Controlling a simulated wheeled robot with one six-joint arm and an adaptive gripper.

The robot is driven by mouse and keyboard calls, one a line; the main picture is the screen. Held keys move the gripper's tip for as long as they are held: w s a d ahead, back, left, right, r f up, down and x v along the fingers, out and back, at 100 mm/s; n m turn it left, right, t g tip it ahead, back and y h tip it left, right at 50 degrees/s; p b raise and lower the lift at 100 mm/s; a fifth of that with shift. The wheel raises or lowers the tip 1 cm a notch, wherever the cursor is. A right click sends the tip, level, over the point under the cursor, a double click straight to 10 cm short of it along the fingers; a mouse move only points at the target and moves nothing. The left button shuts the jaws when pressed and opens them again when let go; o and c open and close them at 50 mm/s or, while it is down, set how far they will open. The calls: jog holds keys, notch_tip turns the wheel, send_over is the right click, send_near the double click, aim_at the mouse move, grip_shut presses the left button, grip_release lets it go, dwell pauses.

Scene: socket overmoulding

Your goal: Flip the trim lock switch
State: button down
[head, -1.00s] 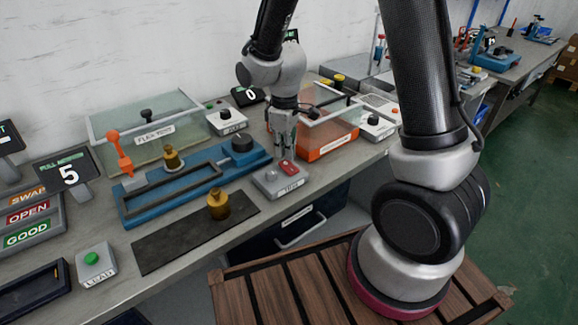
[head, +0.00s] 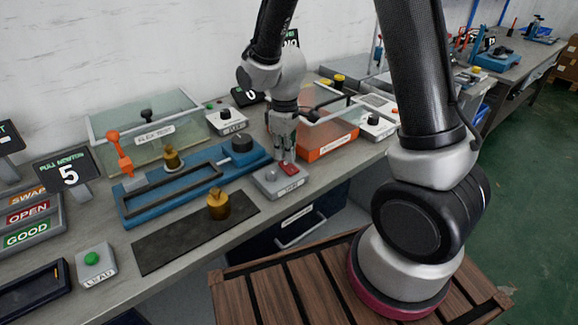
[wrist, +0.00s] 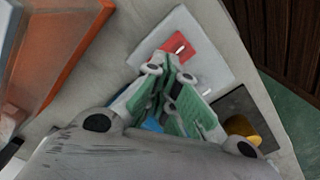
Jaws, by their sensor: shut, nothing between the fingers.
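The trim lock switch is a grey box (head: 268,187) with a red rocker (head: 289,169) on top and a small label on its front, near the front edge of the bench. My gripper (head: 284,158) is shut and empty, pointing down at the red rocker from just behind it. In the wrist view the pale box (wrist: 216,67) and red rocker (wrist: 180,47) show beyond the closed fingers (wrist: 172,72), which partly cover them. I cannot tell whether the fingertips touch the rocker.
A blue fixture (head: 135,208) with brass fittings lies to the left, in front of a clear-sided box (head: 190,115). A dark mat (head: 160,246) holds another brass piece (head: 217,205). An orange-fronted clear bin (head: 325,146) stands close right of my gripper.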

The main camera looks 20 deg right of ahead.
aim_at(285, 163)
jog(key=shift+f, duration=0.8)
jog(key=shift+r, duration=3.55)
